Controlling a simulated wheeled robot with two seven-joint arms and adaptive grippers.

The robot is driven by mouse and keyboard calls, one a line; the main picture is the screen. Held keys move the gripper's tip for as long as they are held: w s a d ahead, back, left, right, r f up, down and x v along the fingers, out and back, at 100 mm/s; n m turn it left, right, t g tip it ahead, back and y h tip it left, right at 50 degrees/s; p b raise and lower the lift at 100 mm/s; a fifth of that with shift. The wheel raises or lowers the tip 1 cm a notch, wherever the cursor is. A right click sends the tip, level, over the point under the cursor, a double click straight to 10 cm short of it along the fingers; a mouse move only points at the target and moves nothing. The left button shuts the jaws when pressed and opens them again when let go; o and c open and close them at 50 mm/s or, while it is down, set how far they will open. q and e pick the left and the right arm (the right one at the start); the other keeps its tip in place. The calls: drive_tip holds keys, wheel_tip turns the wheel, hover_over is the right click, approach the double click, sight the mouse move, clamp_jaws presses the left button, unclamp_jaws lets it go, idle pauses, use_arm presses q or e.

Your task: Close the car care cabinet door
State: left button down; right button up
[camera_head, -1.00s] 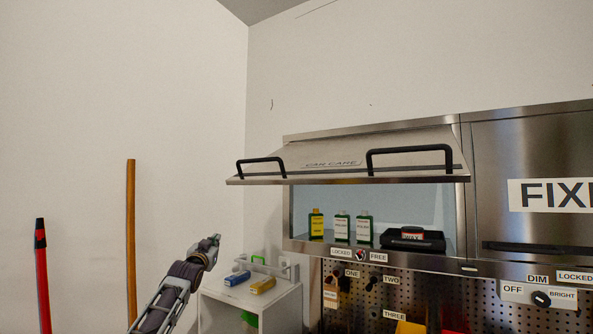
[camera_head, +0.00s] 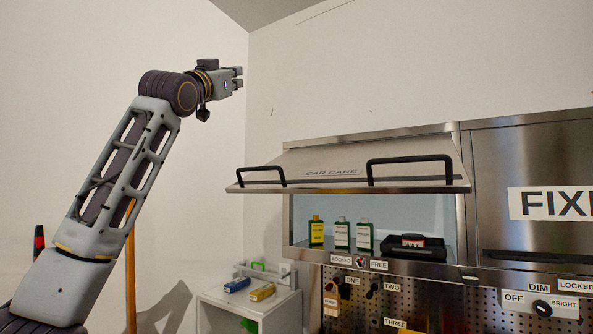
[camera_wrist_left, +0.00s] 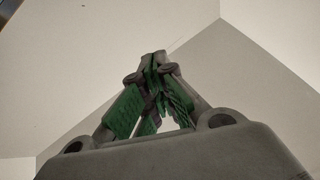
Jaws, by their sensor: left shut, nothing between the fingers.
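The car care cabinet door (camera_head: 330,168) is a steel flap swung up and outward, with two black bar handles (camera_head: 410,160) on its face. The open cabinet (camera_head: 385,208) below it shows a yellow bottle, two white-and-green bottles (camera_head: 342,233) and a black case (camera_head: 412,246). My left gripper (camera_head: 238,77) is raised to the upper left of the door, above its height in the picture, and apart from it. Its fingers also show in the left wrist view (camera_wrist_left: 158,75), closed together and empty, against bare wall and ceiling. My right gripper is not in view.
A locked/free knob (camera_head: 360,262) sits on the strip under the cabinet. A pegboard with hung tools lies below. A small white shelf (camera_head: 250,305) holds a blue and a yellow item. A wooden pole (camera_head: 130,280) leans at the left. The wall above the door is clear.

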use_arm(q)
drive_tip(key=s+d+f+m+g+h, duration=0.2)
drive_tip(key=s+d+f+g, duration=0.3)
drive_tip(key=s+d, duration=0.5)
drive_tip(key=s+a+f+n+g+y, duration=0.1)
drive_tip(key=s+f+g, duration=0.4)
drive_tip(key=f, duration=0.7)
drive_tip(key=n+y, duration=0.1)
drive_tip(key=y, duration=0.1)
drive_tip(key=shift+s+g+y, duration=0.15)
drive_tip(key=shift+g+y, duration=0.25)
drive_tip(key=p, duration=0.3)
approach(307, 181)
wheel_tip(307, 181, up, 2)
drive_tip(key=w+d, duration=0.2)
drive_tip(key=w, duration=0.1)
drive_tip(key=shift+w+d+f+p, duration=0.2)
drive_tip(key=shift+f+p, duration=0.1)
drive_tip(key=shift+f, duration=0.6)
drive_tip(key=shift+w+d+f+p, duration=0.1)
drive_tip(key=shift+w+f+p, duration=0.15)
drive_tip(key=shift+f, duration=0.6)
